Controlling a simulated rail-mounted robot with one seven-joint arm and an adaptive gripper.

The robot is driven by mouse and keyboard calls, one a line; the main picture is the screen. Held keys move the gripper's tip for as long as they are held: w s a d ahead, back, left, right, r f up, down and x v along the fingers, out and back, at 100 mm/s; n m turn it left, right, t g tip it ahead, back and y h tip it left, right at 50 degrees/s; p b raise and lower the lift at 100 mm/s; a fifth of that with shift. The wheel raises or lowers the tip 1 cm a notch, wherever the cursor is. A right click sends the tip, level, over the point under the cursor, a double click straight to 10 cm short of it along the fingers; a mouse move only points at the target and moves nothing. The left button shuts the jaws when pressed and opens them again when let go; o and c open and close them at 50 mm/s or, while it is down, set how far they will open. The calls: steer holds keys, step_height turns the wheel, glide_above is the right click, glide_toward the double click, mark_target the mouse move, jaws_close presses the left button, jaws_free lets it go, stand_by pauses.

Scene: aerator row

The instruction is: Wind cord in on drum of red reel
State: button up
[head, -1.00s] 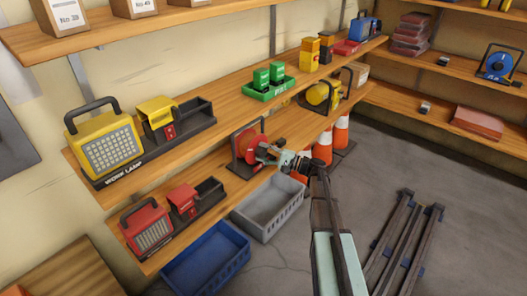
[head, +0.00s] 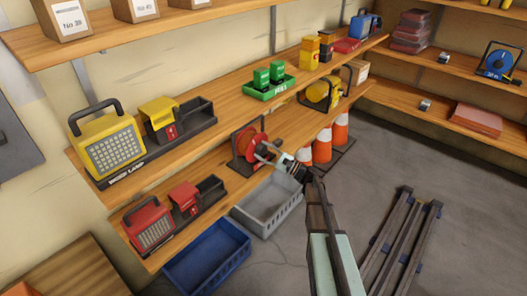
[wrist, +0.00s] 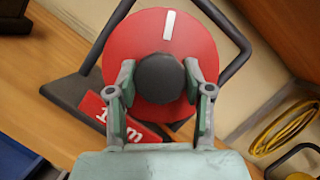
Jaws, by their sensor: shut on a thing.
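The red reel (head: 243,147) stands in its dark frame on the lower shelf. Its red disc (wrist: 130,48) faces the wrist camera, with a white mark (wrist: 169,25) near the top edge. A dark round knob (wrist: 163,78) sits in front of the disc. My gripper (wrist: 161,92) is shut on this knob, one finger on each side; the fingers also show at the reel in the head view (head: 266,153). A red label (wrist: 112,117), partly hidden by a finger, lies at the reel's base. I cannot make out cord on the drum.
A yellow reel (head: 321,94) stands farther along the shelf; its yellow cord (wrist: 285,127) shows at right in the wrist view. A grey crate (head: 268,207), a blue crate (head: 207,257) and orange cones (head: 322,146) stand below. A red lamp (head: 149,226) is left of the reel.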

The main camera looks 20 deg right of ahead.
steer(key=o, duration=1.2)
steer(key=shift+c, duration=0.2)
steer(key=v, duration=1.2)
